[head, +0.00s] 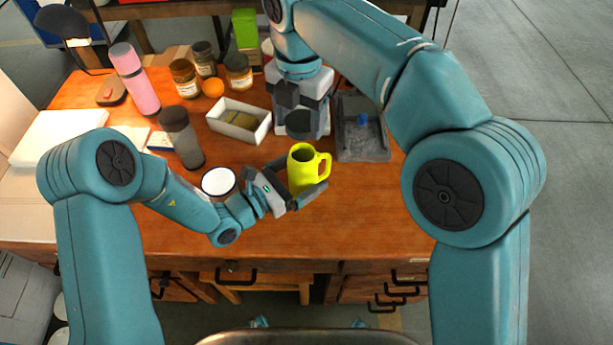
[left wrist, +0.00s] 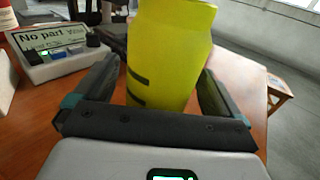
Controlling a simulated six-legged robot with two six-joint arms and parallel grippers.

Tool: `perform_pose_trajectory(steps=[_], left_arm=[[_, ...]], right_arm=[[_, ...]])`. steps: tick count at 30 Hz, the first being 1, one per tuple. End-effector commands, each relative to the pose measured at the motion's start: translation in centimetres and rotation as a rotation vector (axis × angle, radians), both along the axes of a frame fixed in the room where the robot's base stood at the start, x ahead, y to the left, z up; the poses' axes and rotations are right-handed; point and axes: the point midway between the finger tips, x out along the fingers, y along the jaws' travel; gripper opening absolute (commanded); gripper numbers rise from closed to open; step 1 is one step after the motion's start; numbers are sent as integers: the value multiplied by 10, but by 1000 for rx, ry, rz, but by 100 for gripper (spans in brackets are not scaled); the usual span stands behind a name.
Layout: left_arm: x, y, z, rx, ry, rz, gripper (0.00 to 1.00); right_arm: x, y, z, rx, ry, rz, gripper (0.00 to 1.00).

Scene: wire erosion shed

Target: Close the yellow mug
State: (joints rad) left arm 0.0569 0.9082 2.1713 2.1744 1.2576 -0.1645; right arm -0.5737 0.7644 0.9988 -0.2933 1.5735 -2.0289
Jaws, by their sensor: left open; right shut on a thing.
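The yellow mug (head: 300,172) stands upright on the wooden table with its top open and its handle to the right. My left gripper (head: 299,180) is open, with its fingers on either side of the mug's body. In the left wrist view the mug (left wrist: 168,55) fills the space between the fingers; I cannot tell whether they touch it. My right gripper (head: 299,108) is behind the mug, pointing down. It is shut on a dark round piece (head: 299,124), which looks like a lid and is partly hidden by the gripper.
A white round container (head: 218,181) stands left of the mug. A white open box (head: 240,132), a dark tumbler (head: 181,145), a pink bottle (head: 134,82) and jars stand further back. A grey tray (head: 362,148) lies at the right. The table's front strip is clear.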

Motion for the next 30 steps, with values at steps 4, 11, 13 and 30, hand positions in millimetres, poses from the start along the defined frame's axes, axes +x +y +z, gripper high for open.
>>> perform_pose_trajectory(steps=[4,11,13,30], left_arm=[[4,-6,0,-1,2,1,98],[4,-6,0,-1,2,1,98],[5,-6,0,-1,2,1,88],[4,-6,1,-1,0,1,18]], right_arm=[[0,0,0,0,0,0,34],[0,0,0,0,0,0,34],[0,0,0,0,0,0,34],[0,0,-40,-1,4,0,34]])
